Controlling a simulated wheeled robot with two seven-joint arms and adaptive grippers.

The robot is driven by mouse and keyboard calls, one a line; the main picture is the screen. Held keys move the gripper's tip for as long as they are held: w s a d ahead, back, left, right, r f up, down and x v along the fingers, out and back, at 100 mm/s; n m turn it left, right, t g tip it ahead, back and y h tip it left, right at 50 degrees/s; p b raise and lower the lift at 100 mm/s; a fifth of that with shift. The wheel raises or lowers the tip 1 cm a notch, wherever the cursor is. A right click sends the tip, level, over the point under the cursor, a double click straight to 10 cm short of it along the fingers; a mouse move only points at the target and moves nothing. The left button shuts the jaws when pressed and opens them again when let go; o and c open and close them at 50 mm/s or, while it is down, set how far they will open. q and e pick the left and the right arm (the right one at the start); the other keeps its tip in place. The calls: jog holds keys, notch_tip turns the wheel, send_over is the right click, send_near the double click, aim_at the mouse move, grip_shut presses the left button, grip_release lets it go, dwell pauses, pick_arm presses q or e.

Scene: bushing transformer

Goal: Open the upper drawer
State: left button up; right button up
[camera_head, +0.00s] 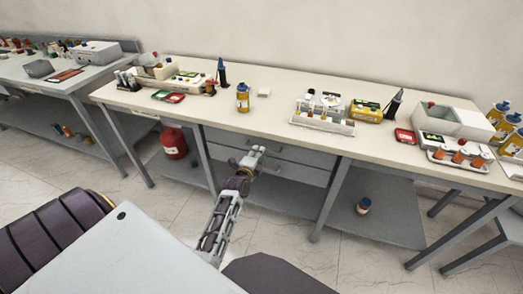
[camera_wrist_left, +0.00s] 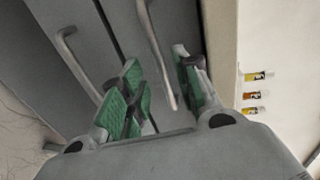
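The upper drawer (camera_head: 300,155) is a grey front just below the tabletop and looks shut. The lower drawer (camera_head: 300,173) is under it and also looks shut. My left gripper (camera_head: 252,156) is in front of the drawers and hides part of them. In the left wrist view, its green-padded fingers (camera_wrist_left: 160,90) are apart. The upper drawer's bar handle (camera_wrist_left: 155,50) runs into the gap between them, and no firm grip on it shows. The lower drawer's handle (camera_wrist_left: 78,65) lies outside the fingers, to the left. My right gripper is not in view.
The long workbench (camera_head: 270,112) carries trays, bottles and small parts. A red canister (camera_head: 173,142) stands on the lower shelf left of the drawers. A small jar (camera_head: 363,205) stands on the lower shelf at the right. The tiled floor in front of the drawers is clear.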

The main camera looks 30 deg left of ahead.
pick_arm(q)
jog(key=shift+x, duration=2.5)
grip_shut()
